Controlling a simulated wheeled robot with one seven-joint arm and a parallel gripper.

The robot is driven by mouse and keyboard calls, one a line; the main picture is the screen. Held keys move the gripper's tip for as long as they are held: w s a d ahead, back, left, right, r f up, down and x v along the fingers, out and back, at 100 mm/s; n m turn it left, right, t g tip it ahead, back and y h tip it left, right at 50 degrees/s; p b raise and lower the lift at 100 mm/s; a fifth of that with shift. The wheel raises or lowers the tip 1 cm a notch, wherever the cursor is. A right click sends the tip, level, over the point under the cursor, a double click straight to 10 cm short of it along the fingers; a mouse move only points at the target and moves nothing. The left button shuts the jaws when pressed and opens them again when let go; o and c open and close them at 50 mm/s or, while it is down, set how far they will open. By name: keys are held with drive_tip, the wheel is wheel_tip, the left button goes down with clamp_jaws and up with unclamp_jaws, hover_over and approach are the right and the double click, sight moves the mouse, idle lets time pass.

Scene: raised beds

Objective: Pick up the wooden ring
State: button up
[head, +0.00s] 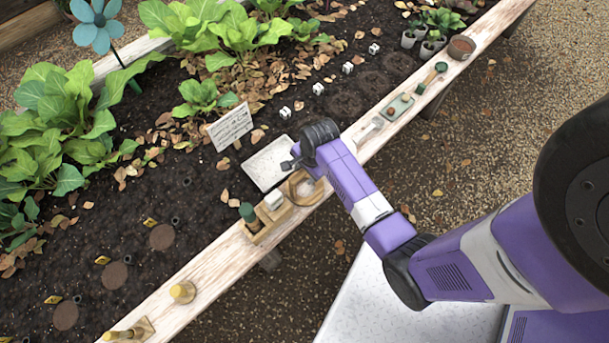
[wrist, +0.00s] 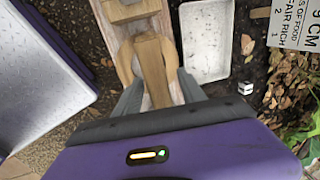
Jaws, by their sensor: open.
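The wooden ring (head: 293,186) lies on the plank ledge of the raised bed, partly hidden by my arm in the head view. In the wrist view, the curved sides of the wooden ring (wrist: 124,62) show on both sides of a wooden bar (wrist: 153,72). The bar runs across its middle; I cannot tell whether it is part of the ring. My gripper (wrist: 158,82) is open, its two grey fingers on either side of the bar and close to the ring's near part. I cannot tell whether they touch it. In the head view the fingers are mostly hidden.
A wooden holder with small blocks and a green-topped item (head: 248,213) stands left of the ring. A white tray (head: 262,165) lies on the soil behind. A sign (head: 230,127) stands near it. Hand tools (head: 398,107) lie along the ledge to the right.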

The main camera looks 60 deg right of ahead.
drive_tip(key=shift+w+f, duration=0.1)
drive_tip(key=shift+f, duration=0.35)
drive_tip(key=shift+f, duration=0.25)
idle(0.3)
drive_tip(key=shift+c, duration=0.2)
clamp_jaws()
